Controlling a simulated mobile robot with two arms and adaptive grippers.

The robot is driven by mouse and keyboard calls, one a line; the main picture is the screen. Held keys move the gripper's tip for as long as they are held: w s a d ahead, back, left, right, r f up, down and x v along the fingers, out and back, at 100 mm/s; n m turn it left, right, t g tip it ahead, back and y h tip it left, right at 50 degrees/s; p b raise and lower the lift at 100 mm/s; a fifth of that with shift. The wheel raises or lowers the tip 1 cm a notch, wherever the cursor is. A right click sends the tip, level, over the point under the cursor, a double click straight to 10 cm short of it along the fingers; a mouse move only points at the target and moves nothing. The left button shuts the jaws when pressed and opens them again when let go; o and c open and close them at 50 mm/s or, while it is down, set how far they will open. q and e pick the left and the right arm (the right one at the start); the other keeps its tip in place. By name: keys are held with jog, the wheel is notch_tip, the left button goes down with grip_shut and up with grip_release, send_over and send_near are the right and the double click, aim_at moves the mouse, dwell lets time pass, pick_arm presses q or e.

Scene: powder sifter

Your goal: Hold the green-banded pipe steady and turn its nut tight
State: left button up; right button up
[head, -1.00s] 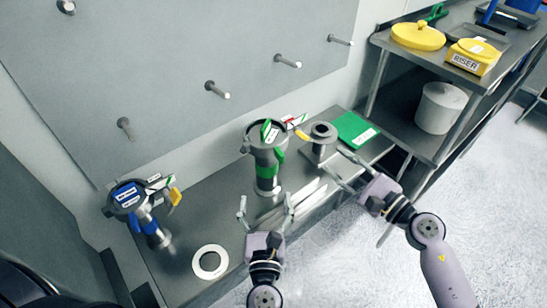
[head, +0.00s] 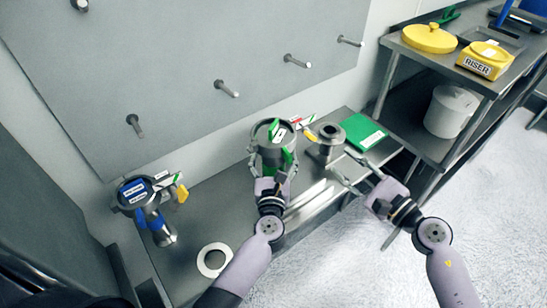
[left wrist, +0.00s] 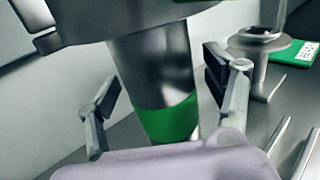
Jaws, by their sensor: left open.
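The green-banded pipe (head: 273,140) stands upright on the bench, with a wide dark collar and green and white labelled parts on top. Its steel body and green band (left wrist: 168,120) fill the middle of the left wrist view. My left gripper (head: 272,175) is open, with one finger on each side of the pipe at about the band's height. A gap shows beside the left finger in the left wrist view. A red-and-white piece and a yellow-orange piece (head: 310,134) stick out right of the collar; I cannot tell which part is the nut. My right gripper (head: 341,165) is open and empty to the right.
A flanged steel piece (head: 325,140) stands close to my right gripper, beside a green sheet (head: 363,132). A blue-banded pipe (head: 148,215) stands left, near a pale ring (head: 214,260). Pegs stick out of the wall panel (head: 180,60).

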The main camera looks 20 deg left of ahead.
aim_at(318, 141)
pick_arm(q)
jog(key=shift+c, duration=0.5)
grip_shut()
dwell(0.5)
pick_arm(e)
jog(key=shift+c, duration=0.3)
jog(key=shift+c, duration=0.3)
jog(key=shift+n, duration=0.7)
jog(key=x, duration=1.1)
jog(key=shift+w+a+f, duration=0.2)
jog(key=shift+w+a, duration=0.1)
grip_shut()
